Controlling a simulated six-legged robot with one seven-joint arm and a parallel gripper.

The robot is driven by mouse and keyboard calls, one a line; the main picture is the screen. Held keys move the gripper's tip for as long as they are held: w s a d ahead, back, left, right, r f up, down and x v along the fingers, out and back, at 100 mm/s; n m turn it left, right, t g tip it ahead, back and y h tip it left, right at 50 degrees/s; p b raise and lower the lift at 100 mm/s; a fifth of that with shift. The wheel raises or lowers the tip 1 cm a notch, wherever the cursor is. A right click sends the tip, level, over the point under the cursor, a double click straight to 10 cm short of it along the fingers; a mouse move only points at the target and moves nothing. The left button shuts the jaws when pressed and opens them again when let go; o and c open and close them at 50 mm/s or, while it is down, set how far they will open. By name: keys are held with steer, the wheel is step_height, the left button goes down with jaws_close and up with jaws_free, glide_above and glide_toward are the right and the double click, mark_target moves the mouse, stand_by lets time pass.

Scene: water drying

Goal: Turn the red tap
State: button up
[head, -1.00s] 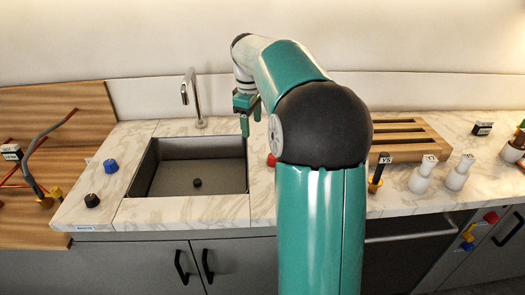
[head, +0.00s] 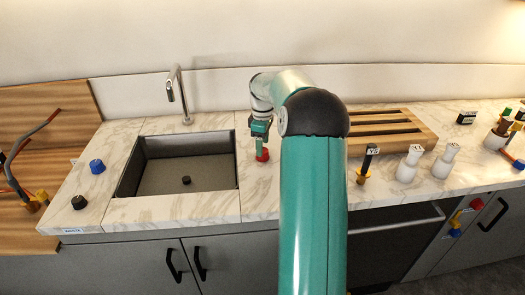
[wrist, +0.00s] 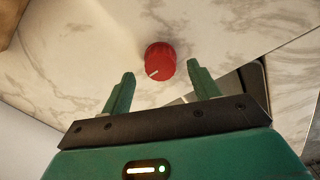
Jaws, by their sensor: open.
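The red tap (head: 262,155) is a round knob on the marble counter just right of the sink. In the wrist view the red tap (wrist: 160,60) shows whole, with a white mark on its face. My gripper (head: 261,140) is above it, pointing down. In the wrist view my gripper (wrist: 157,80) is open and empty, with the tap beyond and roughly between the two green fingertips. I cannot tell how large the gap to the tap is.
The sink (head: 210,196) with a chrome faucet (head: 178,90) lies left of my gripper. A blue knob (head: 97,166) and a black knob (head: 79,202) stand on the left counter. A wooden rack (head: 405,128) and white bottles (head: 410,163) are on the right.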

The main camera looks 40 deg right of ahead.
steer(key=shift+f, duration=1.75)
steer(key=shift+c, duration=0.4)
steer(key=c, duration=0.9)
